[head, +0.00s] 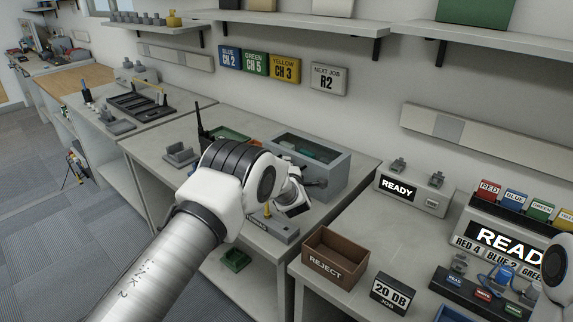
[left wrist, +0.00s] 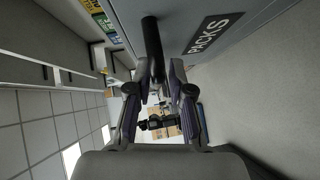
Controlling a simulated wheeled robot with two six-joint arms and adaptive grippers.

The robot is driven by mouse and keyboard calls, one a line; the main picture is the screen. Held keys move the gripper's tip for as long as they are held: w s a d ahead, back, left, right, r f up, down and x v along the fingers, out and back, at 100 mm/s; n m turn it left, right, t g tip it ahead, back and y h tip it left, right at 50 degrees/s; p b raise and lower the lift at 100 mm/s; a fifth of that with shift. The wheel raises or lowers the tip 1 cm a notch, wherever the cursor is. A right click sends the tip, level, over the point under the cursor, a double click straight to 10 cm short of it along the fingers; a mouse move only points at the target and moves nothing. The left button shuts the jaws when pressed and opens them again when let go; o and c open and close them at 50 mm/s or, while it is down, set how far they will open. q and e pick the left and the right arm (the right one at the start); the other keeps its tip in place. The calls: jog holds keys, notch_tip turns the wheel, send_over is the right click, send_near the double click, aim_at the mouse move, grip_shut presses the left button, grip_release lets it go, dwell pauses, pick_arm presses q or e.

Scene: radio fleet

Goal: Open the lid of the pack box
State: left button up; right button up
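The pack box (head: 335,178) is a grey box on the middle bench. Its dark inside shows through the top, with something green in it; I cannot tell whether a clear lid covers it. My left gripper (head: 312,186) is at the box's front side, partly hidden by my arm. In the left wrist view the box side (left wrist: 255,25) bears a PACKS label, and a black bar-like handle (left wrist: 152,40) sticks out from it. The fingers of my left gripper (left wrist: 160,72) stand apart on both sides of this handle. My right gripper is out of view.
A grey fixture (head: 270,228) lies below my wrist. A black radio and a green tray (head: 232,134) are left of the box.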

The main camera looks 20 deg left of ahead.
pick_arm(q)
jog(key=shift+w+a+f, duration=0.1)
jog(key=shift+w, duration=0.2)
jog(key=shift+s+r, duration=0.2)
jog(key=shift+r, duration=0.05)
grip_shut()
